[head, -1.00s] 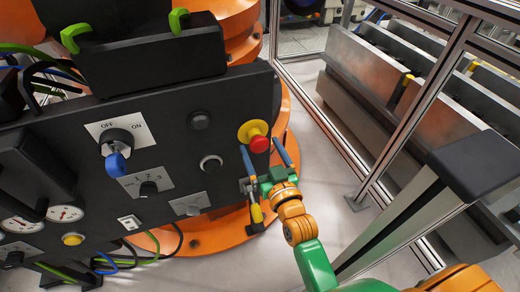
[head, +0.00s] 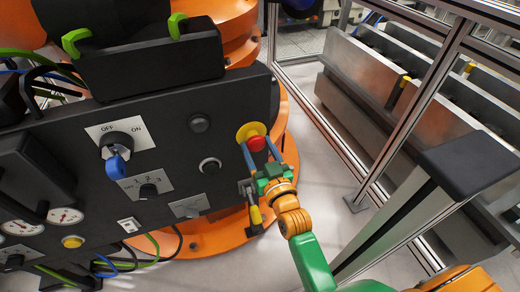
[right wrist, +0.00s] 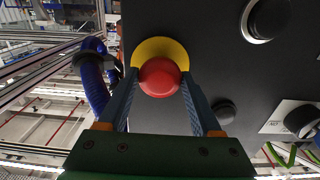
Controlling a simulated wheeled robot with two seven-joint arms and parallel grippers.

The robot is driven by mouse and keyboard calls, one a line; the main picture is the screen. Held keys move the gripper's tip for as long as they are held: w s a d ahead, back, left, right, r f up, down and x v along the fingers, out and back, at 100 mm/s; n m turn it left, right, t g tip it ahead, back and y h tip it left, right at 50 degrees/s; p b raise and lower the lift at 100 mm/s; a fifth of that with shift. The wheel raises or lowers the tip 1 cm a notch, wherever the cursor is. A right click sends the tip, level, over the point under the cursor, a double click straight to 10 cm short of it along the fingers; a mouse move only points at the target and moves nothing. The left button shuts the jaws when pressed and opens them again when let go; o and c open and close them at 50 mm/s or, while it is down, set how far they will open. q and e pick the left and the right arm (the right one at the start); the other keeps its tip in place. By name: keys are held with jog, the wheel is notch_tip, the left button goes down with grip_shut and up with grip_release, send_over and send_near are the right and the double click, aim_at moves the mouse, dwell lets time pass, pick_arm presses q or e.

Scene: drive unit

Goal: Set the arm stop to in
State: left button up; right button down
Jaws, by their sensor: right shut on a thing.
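The arm stop is a red mushroom button (head: 256,143) on a yellow round base (head: 249,130), at the right end of the dark control panel (head: 190,150). My right gripper (head: 257,148) has its two blue fingers on either side of the red head and is shut on it. In the right wrist view the red button (right wrist: 160,80) sits between the fingers (right wrist: 160,86), in front of its yellow base. How far the button is pressed in cannot be told. My left gripper is not in view.
The panel also carries a blue-handled OFF/ON switch (head: 116,163), a black button (head: 200,122), a numbered rotary knob (head: 148,191) and gauges (head: 64,215). A yellow-and-grey latch (head: 254,214) hangs below the gripper. A metal-framed fence (head: 345,145) stands at the right.

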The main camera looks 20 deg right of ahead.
jog(key=shift+c, duration=2.3)
grip_release()
jog(key=shift+w+r, duration=0.1)
jog(key=shift+r, duration=0.05)
jog(key=o, duration=0.3)
jog(key=shift+o, duration=0.2)
jog(key=shift+w, duration=0.2)
jog(key=s, duration=0.7)
jog(key=shift+s+d+f, duration=0.1)
jog(key=shift+s+f, duration=0.05)
jog(key=shift+f, duration=0.05)
